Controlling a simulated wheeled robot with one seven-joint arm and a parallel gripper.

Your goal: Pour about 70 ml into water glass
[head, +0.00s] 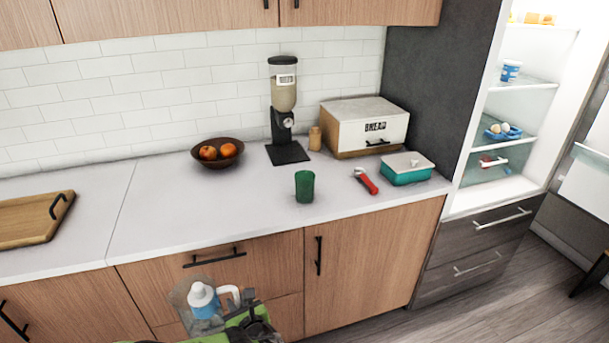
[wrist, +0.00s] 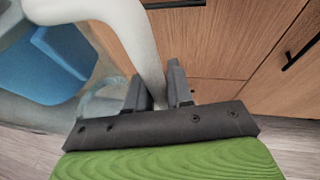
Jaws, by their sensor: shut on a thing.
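My gripper (head: 248,304) is shut on the white handle of a clear water pitcher (head: 186,295), low in front of the counter's drawers. The pitcher has a white and blue insert inside. In the wrist view the white handle (wrist: 148,50) runs between the two dark fingers (wrist: 159,90), with the clear body and blue insert to the left. A green glass (head: 305,187) stands upright on the counter, beyond and to the right of the gripper. The glass is apart from the pitcher. The water level in either cannot be made out.
A red-handled tool (head: 367,182) and a teal container (head: 406,168) lie right of the glass. A fruit bowl (head: 217,153), a dispenser (head: 283,100) and a bread box (head: 364,125) stand behind. A wooden tray (head: 30,220) is at left. The counter left of the glass is clear.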

